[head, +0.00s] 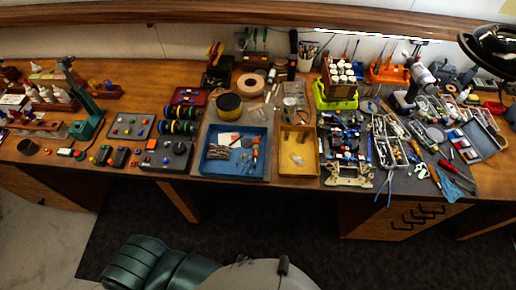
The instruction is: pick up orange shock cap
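A blue tray (222,176) lies on the workbench near the middle of its front edge. At its right side is a small orange-red piece (256,141). It may be the orange shock cap, but it is too small to tell. White and grey parts lie in the same tray. Neither of my grippers shows in the head view.
A yellow tray (298,168) stands right of the blue tray. A partly built car chassis (345,142) and many tools crowd the right. A control box (165,155) stands left. A green padded thing (160,268) is below, in front of the bench.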

